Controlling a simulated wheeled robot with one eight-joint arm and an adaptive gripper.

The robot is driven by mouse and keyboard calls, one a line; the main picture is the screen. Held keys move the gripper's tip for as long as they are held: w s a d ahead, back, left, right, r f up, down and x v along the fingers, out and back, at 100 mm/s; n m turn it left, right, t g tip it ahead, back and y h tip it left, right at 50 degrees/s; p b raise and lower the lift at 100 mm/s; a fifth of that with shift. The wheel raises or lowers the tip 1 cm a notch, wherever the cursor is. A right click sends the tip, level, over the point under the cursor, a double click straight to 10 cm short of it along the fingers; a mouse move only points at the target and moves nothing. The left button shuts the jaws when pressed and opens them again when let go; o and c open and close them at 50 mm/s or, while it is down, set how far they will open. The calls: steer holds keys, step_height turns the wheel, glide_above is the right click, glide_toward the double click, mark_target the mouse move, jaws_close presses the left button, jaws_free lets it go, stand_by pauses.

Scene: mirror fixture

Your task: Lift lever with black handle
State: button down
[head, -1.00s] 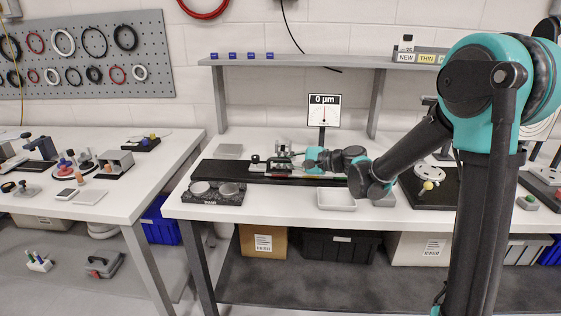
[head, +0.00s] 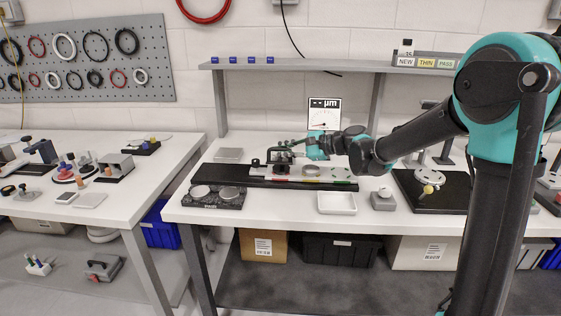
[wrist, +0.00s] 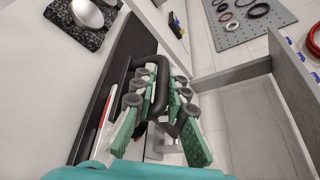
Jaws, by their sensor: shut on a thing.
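My gripper (head: 292,144) is over the black fixture (head: 250,182) on the middle bench in the head view, reaching in from the right. In the wrist view its green fingers (wrist: 164,85) are shut around a thick black handle (wrist: 160,98), which lies between them. This is the lever's black handle; in the head view the fingers and the lever are too small to tell apart clearly. The gauge display (head: 324,113) behind the fixture reads "-- µm". A grey ring-shaped part (head: 311,170) sits on the fixture's right half.
A white tray (head: 337,203) and a grey block (head: 383,200) stand in front of the fixture. A dark granite plate (head: 212,203) with two round discs lies at front left. A shelf (head: 300,62) runs above the bench. A black board (head: 435,195) stands to the right.

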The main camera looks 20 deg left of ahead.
steer(key=w+a+r+m+g+h, duration=0.1)
steer(key=w+r+m, duration=0.3)
steer(key=w, duration=0.5)
steer(key=w+a+r+m+g+h, duration=0.1)
steer(key=w+a+r+m+g, duration=0.2)
steer(key=w+r, duration=0.4)
steer(key=shift+w+a+r+m+g, duration=0.15)
steer(key=shift+w+r+m+g, duration=0.4)
steer(key=shift+w, duration=1.1)
steer(key=shift+f+g, duration=0.15)
steer(key=shift+g, duration=0.1)
steer(key=c, duration=1.6)
jaws_free()
steer(key=shift+w, duration=0.1)
steer(key=shift+o, duration=0.2)
steer(key=v, duration=1.1)
steer(key=shift+d+r, duration=0.2)
steer(key=shift+d, duration=0.15)
